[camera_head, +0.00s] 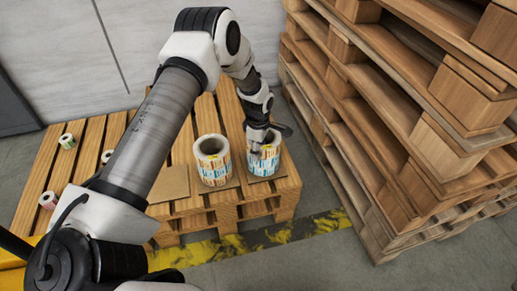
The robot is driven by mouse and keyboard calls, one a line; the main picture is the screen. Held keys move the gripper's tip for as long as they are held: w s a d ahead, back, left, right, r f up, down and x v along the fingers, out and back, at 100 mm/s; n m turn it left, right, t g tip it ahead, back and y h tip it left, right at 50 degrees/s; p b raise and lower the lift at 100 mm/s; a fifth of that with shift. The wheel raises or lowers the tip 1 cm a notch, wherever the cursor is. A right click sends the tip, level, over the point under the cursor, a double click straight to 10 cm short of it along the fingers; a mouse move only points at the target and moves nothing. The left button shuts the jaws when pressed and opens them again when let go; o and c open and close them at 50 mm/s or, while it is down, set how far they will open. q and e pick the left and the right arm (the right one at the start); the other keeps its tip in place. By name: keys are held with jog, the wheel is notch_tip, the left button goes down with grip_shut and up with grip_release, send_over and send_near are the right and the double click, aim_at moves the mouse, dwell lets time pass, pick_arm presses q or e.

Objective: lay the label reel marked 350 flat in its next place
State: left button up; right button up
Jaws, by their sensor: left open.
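Two stacks of label reels with orange, blue and white printed sides stand on a low wooden pallet (172,209). The left stack (213,166) stands free, with its white core opening facing up. The right stack (267,164) is partly covered by my left gripper (259,148), which is open at its top. I cannot tell whether the fingers touch a reel. The number 350 is not readable on any reel. My right gripper is not in view.
A flat cardboard sheet (170,184) lies bare on the pallet, left of the stacks. Small reels lie at the left, one upper (67,141) and one lower (48,200). A tall pile of wooden pallets (390,150) stands close on the right. Yellow-black floor tape (285,233) runs in front.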

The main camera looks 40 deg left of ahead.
pick_arm(q)
jog(key=shift+r, duration=0.3)
notch_tip(320, 180, up, 12)
jog(key=p, duration=0.4)
jog(key=s+d+f+m, duration=0.5)
jog(key=s+f, duration=0.2)
jog(key=s, duration=0.1)
jog(key=s+d+f+m, duration=0.6)
jog(key=s+f, duration=0.1)
jog(key=s, duration=0.2)
jog(key=s+d+f+m, duration=0.1)
jog(key=s+d+m, duration=0.1)
jog(key=s+m, duration=0.7)
jog(key=s, duration=0.6)
jog(key=shift+s, duration=0.35)
